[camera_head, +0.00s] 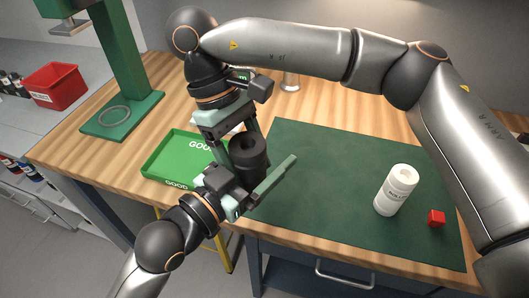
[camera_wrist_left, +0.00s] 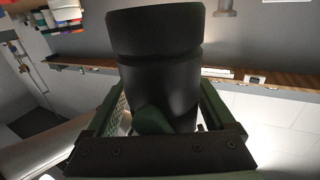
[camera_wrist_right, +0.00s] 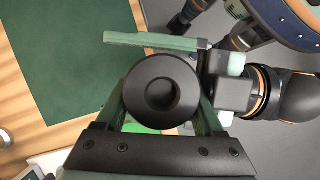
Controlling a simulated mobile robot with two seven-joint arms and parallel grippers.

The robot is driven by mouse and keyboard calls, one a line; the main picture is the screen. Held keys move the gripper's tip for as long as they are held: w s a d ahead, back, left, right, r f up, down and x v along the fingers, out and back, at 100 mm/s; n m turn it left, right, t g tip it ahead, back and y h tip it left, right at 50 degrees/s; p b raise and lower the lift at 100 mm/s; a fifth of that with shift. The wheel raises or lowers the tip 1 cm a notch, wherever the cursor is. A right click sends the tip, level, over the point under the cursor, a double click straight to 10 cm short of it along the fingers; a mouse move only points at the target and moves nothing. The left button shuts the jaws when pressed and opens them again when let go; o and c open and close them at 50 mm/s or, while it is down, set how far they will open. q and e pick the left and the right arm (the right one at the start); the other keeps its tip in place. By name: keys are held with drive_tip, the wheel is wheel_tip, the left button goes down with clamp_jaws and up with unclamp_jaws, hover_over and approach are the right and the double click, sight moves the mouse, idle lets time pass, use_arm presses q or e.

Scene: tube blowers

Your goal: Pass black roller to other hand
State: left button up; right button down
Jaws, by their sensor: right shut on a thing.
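The black roller (camera_head: 247,158) is a thick dark cylinder held in the air above the table's front edge. My right gripper (camera_head: 240,162) reaches down to it and is shut on it. In the right wrist view, the round end of the roller (camera_wrist_right: 162,90) sits between the right fingers. My left gripper (camera_head: 258,148) comes from the lower left, with its fingers around the roller. One left finger stands clear of it. In the left wrist view, the roller (camera_wrist_left: 158,85) stands between the spread left fingers, with a gap beside it. Part of the left gripper is hidden in the head view.
A green tray (camera_head: 160,160) marked GOOD lies behind the grippers. A green stand (camera_head: 125,120) and a red bin (camera_head: 55,86) are at the left.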

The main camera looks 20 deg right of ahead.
sight(235, 136)
use_arm(q)
drive_tip(key=shift+s+d, duration=0.1)
drive_tip(key=shift+s, duration=0.05)
clamp_jaws()
use_arm(e)
drive_tip(key=shift+w, duration=0.1)
drive_tip(key=shift+c, duration=2.1)
unclamp_jaws()
drive_tip(key=o, duration=0.4)
drive_tip(key=shift+a, duration=0.1)
use_arm(q)
drive_tip(key=shift+w, duration=0.2)
use_arm(e)
drive_tip(key=shift+s, duration=0.2)
drive_tip(key=v, duration=1.1)
drive_tip(key=shift+w, duration=0.1)
drive_tip(key=shift+w+r, duration=0.25)
drive_tip(key=shift+r, duration=0.3)
